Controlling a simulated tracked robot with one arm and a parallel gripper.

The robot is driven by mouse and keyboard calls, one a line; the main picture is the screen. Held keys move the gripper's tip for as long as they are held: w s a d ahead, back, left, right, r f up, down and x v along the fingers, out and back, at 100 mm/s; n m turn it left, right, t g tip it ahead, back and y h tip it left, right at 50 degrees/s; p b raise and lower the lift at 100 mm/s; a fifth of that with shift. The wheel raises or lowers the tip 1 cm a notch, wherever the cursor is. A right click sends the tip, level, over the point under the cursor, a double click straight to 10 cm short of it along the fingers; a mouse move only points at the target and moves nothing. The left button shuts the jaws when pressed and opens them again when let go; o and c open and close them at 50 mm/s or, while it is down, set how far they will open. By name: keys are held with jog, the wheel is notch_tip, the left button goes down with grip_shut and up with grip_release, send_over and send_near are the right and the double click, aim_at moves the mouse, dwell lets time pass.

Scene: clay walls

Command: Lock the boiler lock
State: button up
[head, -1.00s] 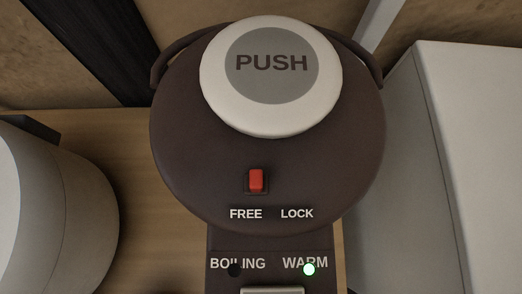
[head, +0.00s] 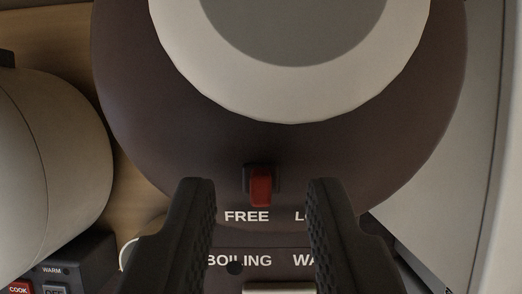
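The boiler (head: 160,130) fills the middle of the head view, with its dark brown lid and large white push button (head: 400,45). The red lock switch (head: 261,187) sits in a small dark slot above the word FREE, at the left side of the FREE/LOCK marking. My gripper (head: 260,190) is open. Its two black fingers stand on either side of the red switch with clear gaps, and nothing is between them except the view of the switch. The right finger covers most of the word LOCK. I cannot tell how far the fingertips are from the lid.
A rounded white appliance (head: 50,160) with COOK and WARM markings on its dark panel (head: 65,272) stands on the left. A pale flat-sided surface (head: 470,170) rises close on the right. Wooden surface (head: 130,190) shows between the boiler and left appliance.

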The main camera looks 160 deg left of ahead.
jog(key=shift+w+f, duration=0.15)
jog(key=shift+f, duration=0.25)
grip_shut()
jog(key=shift+s+d+b, duration=0.2)
jog(key=shift+d+b, duration=0.05)
jog(key=shift+d, duration=0.35)
jog(key=shift+s+d+b, duration=0.15)
jog(key=shift+d+b, duration=0.05)
jog(key=shift+d, duration=0.35)
grip_release()
jog(key=shift+d, duration=0.2)
jog(key=shift+a, duration=0.15)
jog(key=shift+s+r, duration=0.1)
jog(key=shift+r, duration=0.2)
jog(key=b+v, duration=0.1)
jog(key=v, duration=1.2)
jog(key=shift+b, duration=0.35)
